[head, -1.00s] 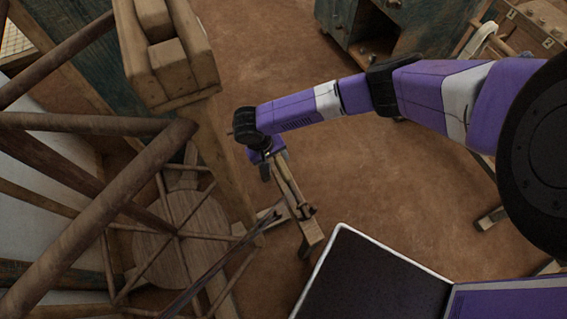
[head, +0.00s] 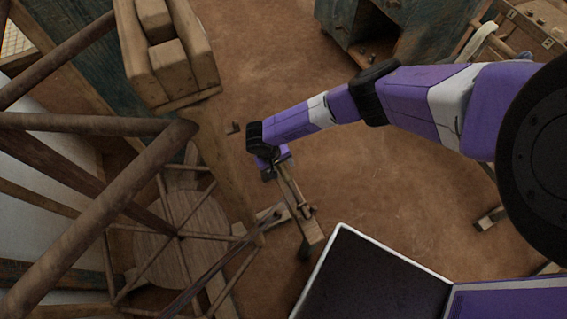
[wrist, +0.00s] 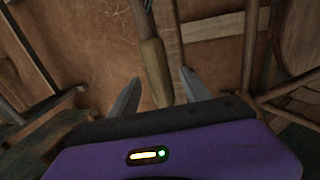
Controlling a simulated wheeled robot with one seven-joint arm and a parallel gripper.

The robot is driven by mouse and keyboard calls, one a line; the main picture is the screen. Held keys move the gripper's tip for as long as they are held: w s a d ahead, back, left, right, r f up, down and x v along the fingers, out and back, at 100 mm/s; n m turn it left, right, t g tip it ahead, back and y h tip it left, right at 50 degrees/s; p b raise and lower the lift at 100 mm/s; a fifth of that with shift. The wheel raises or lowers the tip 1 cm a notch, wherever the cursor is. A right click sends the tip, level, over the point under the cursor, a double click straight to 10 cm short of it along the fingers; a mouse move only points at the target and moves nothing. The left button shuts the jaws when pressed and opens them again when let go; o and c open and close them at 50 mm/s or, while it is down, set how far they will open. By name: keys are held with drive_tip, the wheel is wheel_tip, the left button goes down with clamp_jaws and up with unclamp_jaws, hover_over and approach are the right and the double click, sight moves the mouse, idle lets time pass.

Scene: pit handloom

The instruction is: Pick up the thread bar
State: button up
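The thread bar appears to be the slim wooden bar with a thicker rounded end (wrist: 153,72) in the wrist view. In the head view, a bar (head: 290,190) runs from below my wrist toward a wooden piece. My gripper (wrist: 157,84) is open in the wrist view, with a finger on each side of the bar's thick end. Gaps show on both sides, so the fingers do not grip it. My gripper also shows in the head view (head: 270,172), where its fingers are partly hidden by the wrist. The bar's far end leaves the top of the wrist view.
A wooden loom frame with thick beams (head: 95,125) and a round stool-like seat (head: 165,235) stand at left. A block-topped post (head: 170,60) rises nearby. A dark cabinet (head: 400,30) stands at the back. Bare brown floor (head: 370,190) lies under my arm.

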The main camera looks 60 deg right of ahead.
clamp_jaws()
drive_tip(key=shift+r, duration=0.15)
